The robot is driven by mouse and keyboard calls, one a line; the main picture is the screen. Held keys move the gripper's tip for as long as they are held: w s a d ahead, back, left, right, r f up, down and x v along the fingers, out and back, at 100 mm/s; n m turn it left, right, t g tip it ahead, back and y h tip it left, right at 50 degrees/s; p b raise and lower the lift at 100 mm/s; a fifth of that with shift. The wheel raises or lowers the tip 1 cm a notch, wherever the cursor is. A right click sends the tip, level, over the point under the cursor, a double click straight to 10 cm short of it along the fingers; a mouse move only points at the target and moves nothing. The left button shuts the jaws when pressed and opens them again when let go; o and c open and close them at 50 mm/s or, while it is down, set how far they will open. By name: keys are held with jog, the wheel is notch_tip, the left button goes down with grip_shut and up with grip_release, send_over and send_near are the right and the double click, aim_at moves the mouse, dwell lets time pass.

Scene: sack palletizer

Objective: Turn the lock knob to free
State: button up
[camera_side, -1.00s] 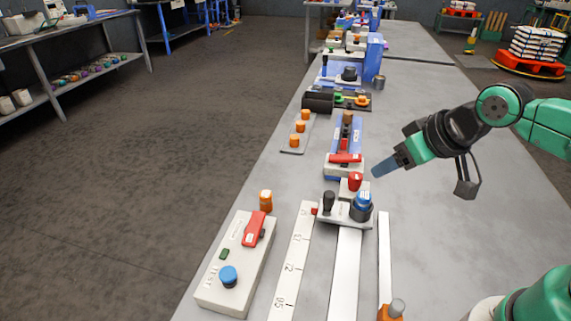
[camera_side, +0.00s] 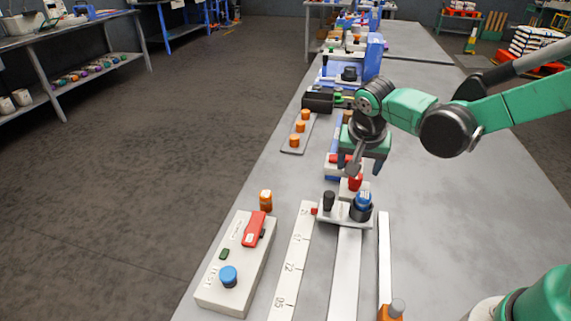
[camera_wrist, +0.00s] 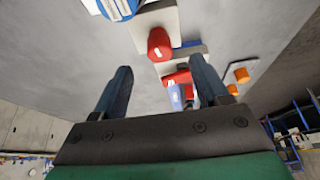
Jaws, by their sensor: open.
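A red knob (camera_side: 355,182) stands on a small light plate at the far end of the rail. It also shows in the wrist view (camera_wrist: 160,44), just beyond and between my fingertips. A blue knob with a white label (camera_side: 362,203) sits on the carriage (camera_side: 338,216), beside a black handle (camera_side: 329,200). The blue knob is cut off at the top of the wrist view (camera_wrist: 118,8). I cannot tell which knob is the lock. My gripper (camera_side: 361,168) points down, open and empty, above and slightly behind the red knob. Its fingers (camera_wrist: 160,66) touch nothing that I can see.
A red lever (camera_side: 346,158) on a blue and white fixture lies partly behind my gripper. A control box (camera_side: 235,265) with a red switch and blue button stands front left. Orange caps (camera_side: 300,128) sit on a strip farther back.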

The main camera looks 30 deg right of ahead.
aim_at(355, 182)
jog(key=shift+x, duration=2.55)
grip_shut()
